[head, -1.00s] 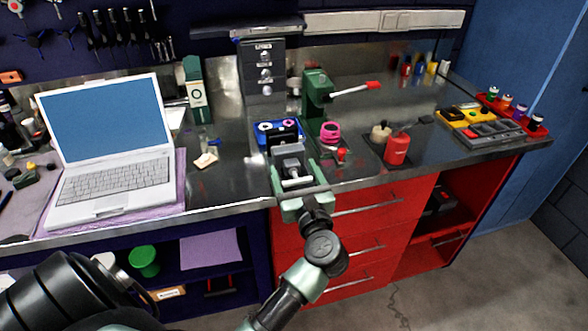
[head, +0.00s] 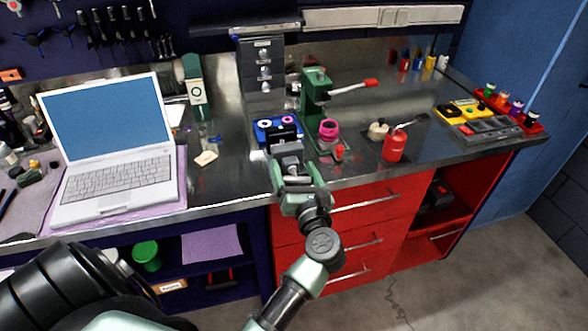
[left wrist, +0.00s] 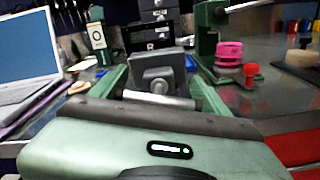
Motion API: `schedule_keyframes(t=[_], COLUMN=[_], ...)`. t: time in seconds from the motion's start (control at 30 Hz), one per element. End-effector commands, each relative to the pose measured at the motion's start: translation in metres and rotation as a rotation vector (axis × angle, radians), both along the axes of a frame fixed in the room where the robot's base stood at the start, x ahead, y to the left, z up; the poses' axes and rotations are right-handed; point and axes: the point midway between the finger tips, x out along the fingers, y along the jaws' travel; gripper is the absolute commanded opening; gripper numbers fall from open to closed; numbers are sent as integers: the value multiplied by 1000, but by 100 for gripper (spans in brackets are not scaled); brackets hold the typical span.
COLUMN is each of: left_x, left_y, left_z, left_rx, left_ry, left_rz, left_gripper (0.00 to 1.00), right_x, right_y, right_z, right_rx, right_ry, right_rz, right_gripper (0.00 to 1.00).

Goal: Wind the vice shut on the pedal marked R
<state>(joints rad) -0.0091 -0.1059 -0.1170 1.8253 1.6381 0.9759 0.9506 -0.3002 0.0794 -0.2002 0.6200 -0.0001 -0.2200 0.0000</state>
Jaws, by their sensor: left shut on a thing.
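The vice shows as a grey block with a round screw end (left wrist: 158,82) in the left wrist view, with a pale crossbar in front of it. In the head view the vice (head: 288,148) stands at the bench's front edge, partly covered by my gripper. My left gripper (head: 290,172) has its green fingers on either side of the screw end and is shut on the vice handle (left wrist: 158,100). A black frame-shaped part (left wrist: 148,30), probably the pedal, stands behind the grey block. My right gripper is not in view.
A blue tray (head: 262,131) lies behind the vice. A green press (head: 316,95) with a red-tipped lever and a pink roll (head: 329,130) stand to the right. A red bottle (head: 394,148) is farther right. An open laptop (head: 112,145) is at the left.

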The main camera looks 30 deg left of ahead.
Motion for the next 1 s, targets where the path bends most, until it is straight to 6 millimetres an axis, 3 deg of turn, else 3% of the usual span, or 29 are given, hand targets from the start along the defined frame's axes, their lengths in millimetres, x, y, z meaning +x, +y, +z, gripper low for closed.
schedule_keyframes(t=[0.07,0.1,0.17,0.57,0.9,1.0], left_x=[0,0,0,0,-2,-15], left_y=[-1,-1,-1,0,2,-13], left_z=[-2,-3,-2,-3,-4,-5], left_rx=[-2,-2,-2,-23,-334,-350], left_ry=[4,4,4,-27,-398,-401], left_rz=[-1,-1,-1,0,-3,-1], left_gripper=[36,82,98,98,98,98], right_x=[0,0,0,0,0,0], right_y=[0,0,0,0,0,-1], right_z=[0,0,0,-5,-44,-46], right_rx=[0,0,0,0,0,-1], right_ry=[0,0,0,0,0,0], right_rz=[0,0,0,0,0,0], right_gripper=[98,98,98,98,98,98])
